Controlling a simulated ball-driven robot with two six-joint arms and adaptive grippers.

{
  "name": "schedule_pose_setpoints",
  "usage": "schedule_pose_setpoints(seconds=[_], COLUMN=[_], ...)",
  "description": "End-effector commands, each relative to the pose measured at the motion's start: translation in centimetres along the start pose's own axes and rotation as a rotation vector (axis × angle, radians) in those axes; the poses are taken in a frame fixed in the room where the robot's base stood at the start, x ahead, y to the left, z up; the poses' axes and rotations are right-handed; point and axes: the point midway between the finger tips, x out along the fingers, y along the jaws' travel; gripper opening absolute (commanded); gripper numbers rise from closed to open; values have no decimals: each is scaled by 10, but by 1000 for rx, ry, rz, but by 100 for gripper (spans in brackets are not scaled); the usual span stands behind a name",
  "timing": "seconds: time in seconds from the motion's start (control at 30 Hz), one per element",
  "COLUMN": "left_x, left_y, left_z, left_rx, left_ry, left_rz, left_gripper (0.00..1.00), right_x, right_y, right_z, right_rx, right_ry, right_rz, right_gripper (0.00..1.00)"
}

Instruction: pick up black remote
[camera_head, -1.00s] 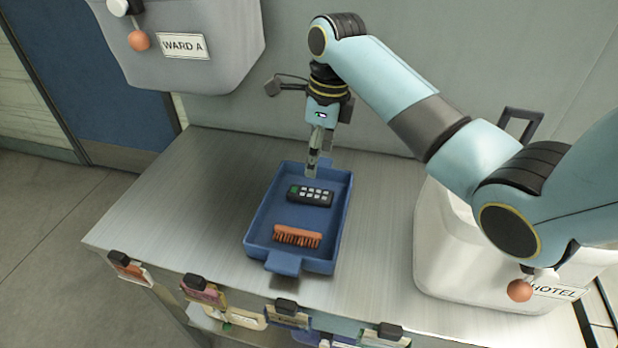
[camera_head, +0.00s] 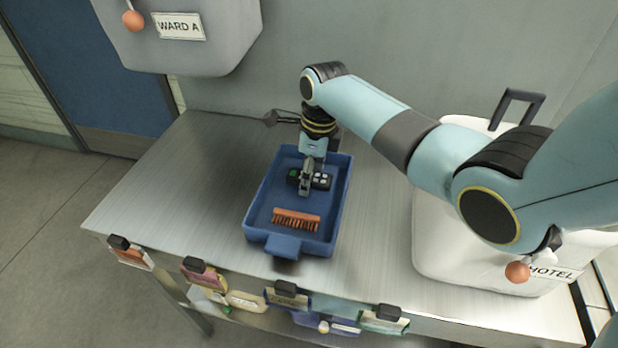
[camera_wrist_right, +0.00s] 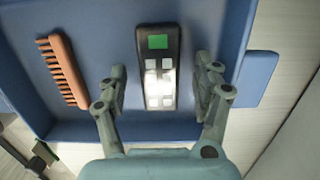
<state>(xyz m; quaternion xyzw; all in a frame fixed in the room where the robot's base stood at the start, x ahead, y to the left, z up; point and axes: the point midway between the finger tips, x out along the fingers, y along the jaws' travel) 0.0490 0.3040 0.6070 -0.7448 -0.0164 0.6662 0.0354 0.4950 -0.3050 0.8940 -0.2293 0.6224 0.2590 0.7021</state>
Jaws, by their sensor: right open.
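The black remote (camera_head: 320,181) lies in the blue tray (camera_head: 259,222) on the metal table. It has a green screen and several pale buttons, and it shows in the right wrist view (camera_wrist_right: 158,52). My right gripper (camera_head: 306,190) is over the remote and hides its middle in the head view. In the right wrist view my right gripper (camera_wrist_right: 160,88) is open, with one finger on each side of the remote and a gap on both sides. My left gripper is not in view.
Tags line the table's front edge.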

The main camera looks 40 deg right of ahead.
Motion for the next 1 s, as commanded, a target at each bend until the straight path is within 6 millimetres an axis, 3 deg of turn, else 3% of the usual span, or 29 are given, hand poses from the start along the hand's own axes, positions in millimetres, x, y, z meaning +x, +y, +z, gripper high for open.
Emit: schedule_pose_setpoints(seconds=[0.07,0.53,0.83,1.0], left_x=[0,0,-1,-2], left_y=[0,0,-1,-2], left_z=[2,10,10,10], left_rx=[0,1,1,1], left_ry=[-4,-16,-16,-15], left_rz=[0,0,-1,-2], left_gripper=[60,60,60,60], right_x=[0,-1,-4,-20], right_y=[0,0,0,-1], right_z=[0,0,0,3], right_rx=[0,0,-1,-2], right_ry=[0,0,0,-1], right_rz=[0,0,-1,-2], right_gripper=[67,8,8,8])
